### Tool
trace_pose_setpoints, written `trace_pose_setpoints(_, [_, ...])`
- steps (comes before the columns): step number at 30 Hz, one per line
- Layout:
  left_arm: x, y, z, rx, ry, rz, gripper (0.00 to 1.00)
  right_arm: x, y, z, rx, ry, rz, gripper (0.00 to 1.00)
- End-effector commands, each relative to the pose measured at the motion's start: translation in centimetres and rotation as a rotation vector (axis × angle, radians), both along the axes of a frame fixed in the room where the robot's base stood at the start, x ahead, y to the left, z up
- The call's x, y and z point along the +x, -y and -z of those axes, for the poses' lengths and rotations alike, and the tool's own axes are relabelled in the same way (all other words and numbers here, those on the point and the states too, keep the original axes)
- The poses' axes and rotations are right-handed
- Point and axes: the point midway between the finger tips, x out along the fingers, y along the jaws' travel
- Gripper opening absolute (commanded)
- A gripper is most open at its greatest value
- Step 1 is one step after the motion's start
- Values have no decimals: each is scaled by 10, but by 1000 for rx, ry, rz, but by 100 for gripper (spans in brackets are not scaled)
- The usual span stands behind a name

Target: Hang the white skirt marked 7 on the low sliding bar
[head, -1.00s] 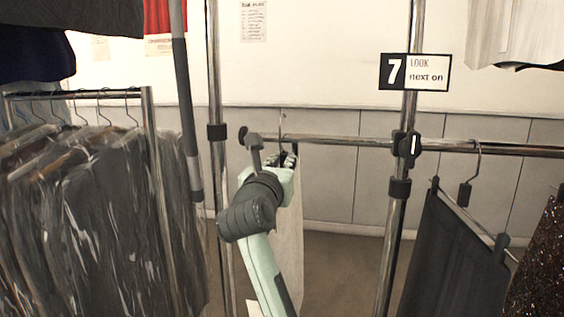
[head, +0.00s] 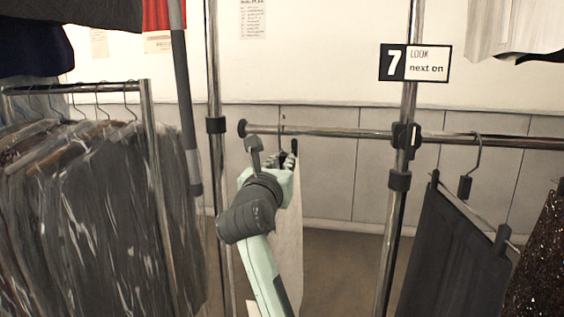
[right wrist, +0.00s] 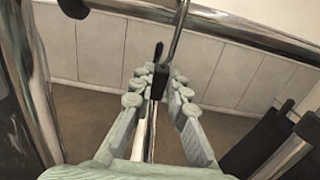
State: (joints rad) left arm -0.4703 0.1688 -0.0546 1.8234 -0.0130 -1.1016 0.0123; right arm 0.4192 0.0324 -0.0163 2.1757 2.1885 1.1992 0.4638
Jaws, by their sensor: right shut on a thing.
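The white skirt (head: 288,230) hangs from a hanger below my right gripper (head: 287,160), partly behind my right arm. In the right wrist view my right gripper (right wrist: 155,85) is shut on the hanger's dark block (right wrist: 157,80). The hanger's metal hook (right wrist: 178,35) rises across the low sliding bar (right wrist: 240,35). In the head view the hook's top stands a little above the bar (head: 340,133), near its left end. I cannot tell whether the hook rests on it. No number shows on the skirt. My left gripper is not in view.
A sign with 7 and "LOOK next on" (head: 414,63) is on the rack's right post (head: 397,220). A dark skirt (head: 440,250) and a sparkly brown garment (head: 540,260) hang at right. Bagged garments (head: 100,220) fill the left rack. The bar between the posts is otherwise clear.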

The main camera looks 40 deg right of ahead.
Motion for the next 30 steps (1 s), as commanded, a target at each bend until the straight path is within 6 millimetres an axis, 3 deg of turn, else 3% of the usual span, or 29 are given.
trace_pose_setpoints(22, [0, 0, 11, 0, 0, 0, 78, 0, 0, 14, -2, 3, 0, 0])
trace_pose_setpoints(23, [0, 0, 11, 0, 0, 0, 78, 0, 0, 14, -2, 3, 0, 18])
trace_pose_setpoints(24, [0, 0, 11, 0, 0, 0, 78, 0, 0, 14, -2, 3, 0, 23])
trace_pose_setpoints(28, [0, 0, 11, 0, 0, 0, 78, 0, 0, 15, -1, 2, 0, 39])
trace_pose_setpoints(30, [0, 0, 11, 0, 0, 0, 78, 0, 0, 15, -2, 1, 0, 39])
